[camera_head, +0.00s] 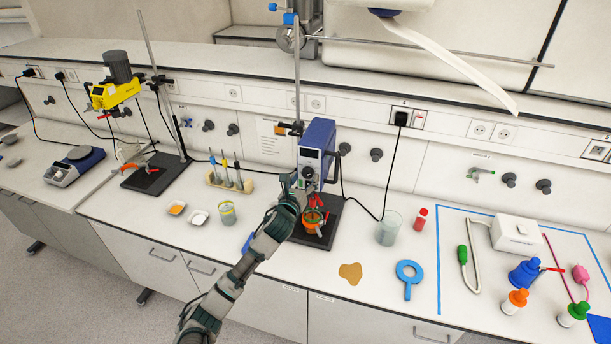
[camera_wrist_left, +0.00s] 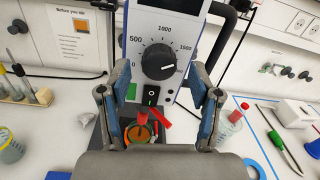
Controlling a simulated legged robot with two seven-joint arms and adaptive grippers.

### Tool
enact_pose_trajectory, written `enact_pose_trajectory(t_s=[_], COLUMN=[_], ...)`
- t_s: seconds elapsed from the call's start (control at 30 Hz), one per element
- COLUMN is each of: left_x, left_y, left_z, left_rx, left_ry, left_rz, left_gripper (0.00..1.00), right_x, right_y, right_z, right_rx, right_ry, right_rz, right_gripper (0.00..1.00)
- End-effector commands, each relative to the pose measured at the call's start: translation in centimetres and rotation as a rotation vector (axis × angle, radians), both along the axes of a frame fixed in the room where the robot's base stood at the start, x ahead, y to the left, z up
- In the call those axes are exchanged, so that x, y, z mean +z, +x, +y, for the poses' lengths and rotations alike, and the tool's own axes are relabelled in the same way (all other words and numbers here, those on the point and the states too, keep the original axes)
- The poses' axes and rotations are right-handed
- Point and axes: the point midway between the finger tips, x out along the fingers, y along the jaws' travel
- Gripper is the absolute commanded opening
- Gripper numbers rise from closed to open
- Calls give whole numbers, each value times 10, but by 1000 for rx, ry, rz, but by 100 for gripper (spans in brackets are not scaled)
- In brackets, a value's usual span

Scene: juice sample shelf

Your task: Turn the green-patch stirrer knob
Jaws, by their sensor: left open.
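The blue overhead stirrer (camera_head: 316,144) stands on its rod above a black base plate in the middle of the bench. In the left wrist view, its light front panel shows a round black knob (camera_wrist_left: 158,62) with a speed scale around it. A small green patch (camera_wrist_left: 131,92) sits at the panel's lower left, next to a black rocker switch (camera_wrist_left: 151,95). My left gripper (camera_head: 299,189) is in front of the panel, in the head view. My right gripper is out of view.
An orange vessel (camera_head: 313,220) with red parts stands under the stirrer. A yellow stirrer (camera_head: 115,93) stands at left. A glass beaker (camera_head: 389,229) and a red-capped bottle (camera_head: 419,219) stand to the right.

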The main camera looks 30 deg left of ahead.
Motion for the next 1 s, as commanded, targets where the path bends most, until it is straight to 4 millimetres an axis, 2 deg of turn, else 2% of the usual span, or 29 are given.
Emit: enact_pose_trajectory(t_s=[0.13, 0.4, 0.47, 0.6, 0.67, 1.0], left_x=[0, -1, -1, -1, -1, -1], left_y=[10, 11, 11, 11, 11, 11], left_z=[2, 3, 3, 3, 3, 3], left_rx=[-1, -1, -1, 0, 0, 0], left_ry=[-1, -1, -1, 0, 0, -34], left_rz=[1, 1, 1, 1, 1, -7], left_gripper=[63, 63, 51, 16, 3, 3], right_x=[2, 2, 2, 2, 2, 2], right_y=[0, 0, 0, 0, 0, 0], right_z=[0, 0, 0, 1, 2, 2], right_rx=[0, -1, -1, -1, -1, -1], right_ry=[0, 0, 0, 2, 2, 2], right_rz=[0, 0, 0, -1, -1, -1], right_gripper=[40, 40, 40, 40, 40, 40])
